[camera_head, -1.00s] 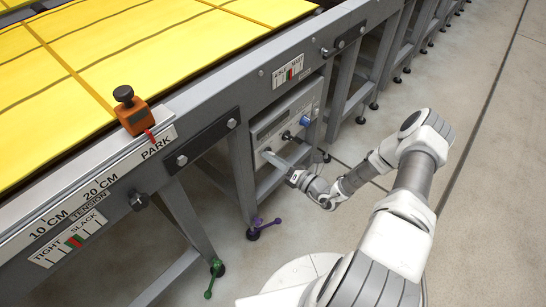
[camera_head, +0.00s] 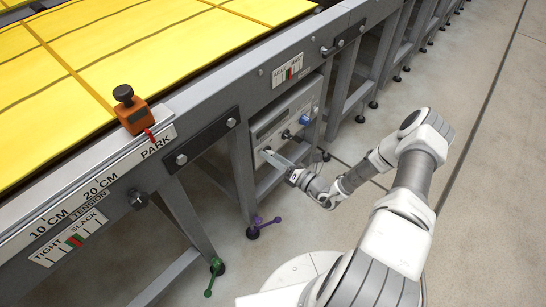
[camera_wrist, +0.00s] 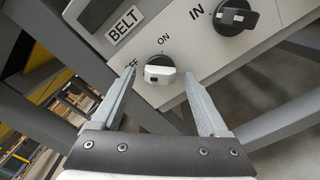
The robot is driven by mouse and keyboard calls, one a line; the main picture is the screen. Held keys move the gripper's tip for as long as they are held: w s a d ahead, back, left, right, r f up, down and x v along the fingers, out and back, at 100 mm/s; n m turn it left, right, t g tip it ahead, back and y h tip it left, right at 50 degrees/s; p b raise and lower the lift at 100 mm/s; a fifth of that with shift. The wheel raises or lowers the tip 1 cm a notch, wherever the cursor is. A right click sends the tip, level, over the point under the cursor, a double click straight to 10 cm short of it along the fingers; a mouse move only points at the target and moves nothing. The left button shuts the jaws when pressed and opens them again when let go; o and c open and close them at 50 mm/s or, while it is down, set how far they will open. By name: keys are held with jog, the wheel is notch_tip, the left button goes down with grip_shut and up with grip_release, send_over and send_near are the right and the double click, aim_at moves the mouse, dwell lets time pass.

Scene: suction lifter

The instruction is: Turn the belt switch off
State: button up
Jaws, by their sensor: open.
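I cannot tell clearly which label the knob points at. My gripper (camera_wrist: 161,82) is open, with one finger on each side of the knob; I cannot tell whether either touches it. In the head view my gripper (camera_head: 275,158) is at the lower left of the control box (camera_head: 277,118) under the conveyor.
A black knob (camera_wrist: 236,17) marked IN sits to the right of the switch. A blue knob (camera_head: 304,120) is higher on the box. Grey conveyor legs (camera_head: 243,170) stand close beside it. An orange block (camera_head: 135,116) sits on the rail at PARK. Floor to the right is clear.

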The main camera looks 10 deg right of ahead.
jog(key=p+v, duration=0.2)
jog(key=v, duration=1.5)
jog(key=shift+s, duration=0.15)
jog(key=shift+d, duration=0.1)
jog(key=s+a+r+n+g+h, duration=0.1)
jog(key=a+r+n+g, duration=0.3)
jog(key=r+n, duration=0.45)
jog(key=s+a+r+n+g, duration=0.1)
jog(key=a+r+n+g, duration=0.2)
jog(key=r+n+g, duration=0.45)
jog(key=s+a+r+n+g+h, duration=0.1)
jog(key=a+r+n+g, duration=0.25)
jog(key=r+n, duration=0.65)
jog(key=s+r+n+t+h, duration=0.35)
jog(key=s+r+n, duration=0.2)
jog(key=r, duration=0.25)
jog(key=s+r+n+t+h, duration=0.2)
jog(key=s+r+n+h, duration=0.3)
jog(key=r, duration=0.3)
notch_tip(320, 180, up, 14)
jog(key=n+p, duration=0.1)
jog(key=p, duration=1.2)
jog(key=shift+w+d+f, duration=0.2)
jog(key=shift+w+d, duration=0.05)
jog(key=shift+t, duration=0.25)
